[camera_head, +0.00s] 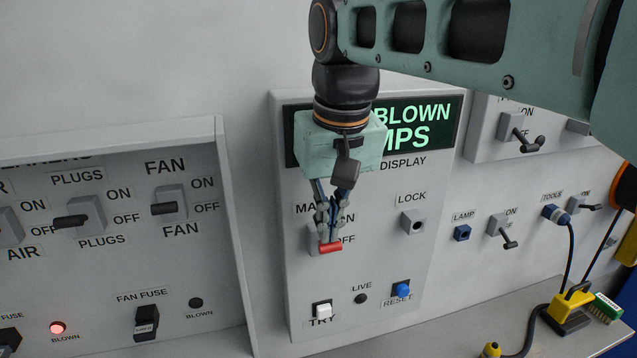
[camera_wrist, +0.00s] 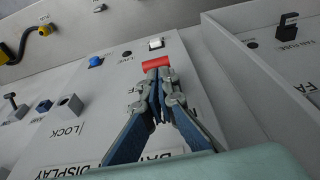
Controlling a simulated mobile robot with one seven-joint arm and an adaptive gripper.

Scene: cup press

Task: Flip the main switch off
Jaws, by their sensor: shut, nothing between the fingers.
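The main switch has a red handle (camera_head: 330,248) on the middle panel, with its label mostly covered by my gripper. The handle sits low, about level with or just below the OFF mark; ON is printed above. In the wrist view the red handle (camera_wrist: 155,63) shows just beyond my fingertips. My gripper (camera_head: 328,236) points down, its fingers shut and empty, right above the handle. I cannot tell whether the tips touch it. The wrist view also shows my gripper (camera_wrist: 158,80) with its fingers together. The switch's base is largely hidden behind the fingers.
Below are a white TRY button (camera_head: 322,310), a dark LIVE lamp (camera_head: 360,298) and a blue RESET button (camera_head: 401,289). A LOCK fitting (camera_head: 413,222) is to the right. The left breaker panel's raised edge (camera_head: 231,235) stands nearby. A yellow plug (camera_head: 568,305) sits on the shelf.

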